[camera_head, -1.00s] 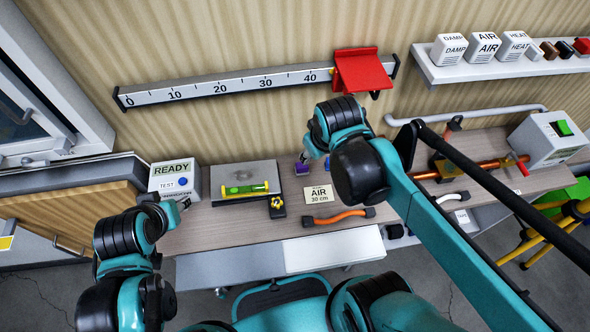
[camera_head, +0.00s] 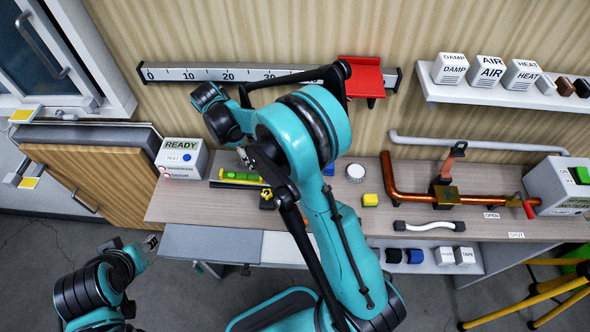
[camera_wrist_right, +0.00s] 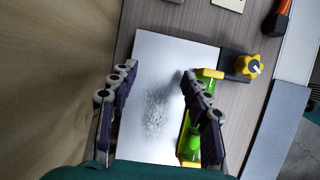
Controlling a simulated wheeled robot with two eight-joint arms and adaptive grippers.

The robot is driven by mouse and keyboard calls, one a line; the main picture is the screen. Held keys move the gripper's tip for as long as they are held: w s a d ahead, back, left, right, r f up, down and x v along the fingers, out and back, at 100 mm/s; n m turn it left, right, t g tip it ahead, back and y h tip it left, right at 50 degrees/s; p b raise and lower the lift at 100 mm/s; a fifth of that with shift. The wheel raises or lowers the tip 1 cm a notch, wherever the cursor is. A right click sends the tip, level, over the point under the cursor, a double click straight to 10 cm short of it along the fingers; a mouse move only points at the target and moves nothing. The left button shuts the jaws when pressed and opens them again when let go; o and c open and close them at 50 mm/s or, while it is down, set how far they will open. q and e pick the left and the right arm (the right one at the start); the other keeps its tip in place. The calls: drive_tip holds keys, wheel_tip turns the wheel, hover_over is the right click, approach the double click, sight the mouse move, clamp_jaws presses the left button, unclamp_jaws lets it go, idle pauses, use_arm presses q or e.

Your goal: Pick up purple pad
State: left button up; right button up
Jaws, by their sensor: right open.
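I cannot make out the purple pad in either view now; my right arm hides much of the middle of the bench in the head view. My right gripper (camera_wrist_right: 160,75) is open in the right wrist view, with nothing seen between its fingers. It is over a pale metal plate (camera_wrist_right: 150,50) with a green and yellow spirit level (camera_wrist_right: 190,145). The level also shows in the head view (camera_head: 238,177). My left gripper (camera_head: 150,242) is low at the left, off the bench front; its jaws are too small to read.
A READY box (camera_head: 181,158) stands at the bench's left end. A blue block (camera_head: 329,169), white round piece (camera_head: 355,172) and yellow block (camera_head: 370,200) lie right of my right arm. A copper pipe (camera_head: 410,197) is farther right. A ruler rail (camera_head: 205,75) spans the wall.

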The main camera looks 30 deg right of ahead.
drive_tip(key=s+d, duration=0.1)
drive_tip(key=d, duration=0.1)
drive_tip(key=s+d+b, duration=0.1)
drive_tip(key=s+d, duration=0.1)
drive_tip(key=d, duration=0.1)
drive_tip(key=s+d+b, duration=0.1)
drive_tip(key=d, duration=0.1)
drive_tip(key=shift+s+d+f, duration=0.1)
drive_tip(key=shift+s+d, duration=0.1)
drive_tip(key=shift+s, duration=0.05)
drive_tip(key=s+d, duration=0.1)
drive_tip(key=s+d+b, duration=0.1)
drive_tip(key=d, duration=0.1)
drive_tip(key=shift+f, duration=0.1)
drive_tip(key=shift+b+x, duration=0.3)
drive_tip(key=shift+x, duration=0.6)
drive_tip(key=shift+f, duration=0.45)
drive_tip(key=shift+r, duration=0.1)
drive_tip(key=shift+c, duration=0.6)
clamp_jaws()
